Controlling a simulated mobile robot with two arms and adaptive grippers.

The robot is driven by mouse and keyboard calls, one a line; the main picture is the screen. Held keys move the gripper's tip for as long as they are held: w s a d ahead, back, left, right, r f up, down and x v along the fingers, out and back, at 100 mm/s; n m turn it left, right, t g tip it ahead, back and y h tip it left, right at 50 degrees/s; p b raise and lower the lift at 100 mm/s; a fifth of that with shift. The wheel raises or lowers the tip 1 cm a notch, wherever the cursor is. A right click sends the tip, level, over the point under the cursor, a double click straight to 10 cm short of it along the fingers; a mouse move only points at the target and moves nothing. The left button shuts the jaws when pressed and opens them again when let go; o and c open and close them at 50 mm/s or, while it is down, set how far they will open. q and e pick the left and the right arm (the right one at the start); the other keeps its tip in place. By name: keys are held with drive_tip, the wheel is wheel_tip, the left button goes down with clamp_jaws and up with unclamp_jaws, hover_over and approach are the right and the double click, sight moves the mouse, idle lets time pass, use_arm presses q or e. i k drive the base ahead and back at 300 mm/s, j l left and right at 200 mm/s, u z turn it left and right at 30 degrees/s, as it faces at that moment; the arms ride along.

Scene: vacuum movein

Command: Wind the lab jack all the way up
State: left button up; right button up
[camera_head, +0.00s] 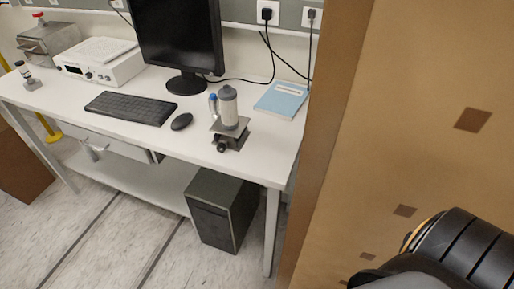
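The lab jack (231,134) stands on the white desk near its right front corner. Its top plate looks low, and a dark knob (221,147) faces the front edge. A grey cylindrical device (229,108) with a blue-capped piece beside it stands upright on the plate. Neither gripper shows in the head view. A dark rounded link of one of my arms fills the lower right corner, well apart from the jack.
The desk (258,165) also holds a monitor (180,35), keyboard (131,107), mouse (181,121) and blue notebook (282,99). A black computer case (220,209) stands beneath. A tall brown panel (385,110) borders the desk's right side. Floor in front looks clear.

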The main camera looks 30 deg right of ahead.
sight(221, 148)
drive_tip(key=i+z, duration=0.1)
drive_tip(key=z, duration=0.4)
drive_tip(key=j+z, duration=0.1)
drive_tip(key=z, duration=0.4)
drive_tip(key=i+j+z, duration=0.1)
drive_tip(key=z, duration=0.4)
drive_tip(key=j+z, duration=0.15)
drive_tip(key=z, duration=0.35)
drive_tip(key=j+z, duration=0.15)
drive_tip(key=z, duration=0.35)
drive_tip(key=i+j, duration=0.05)
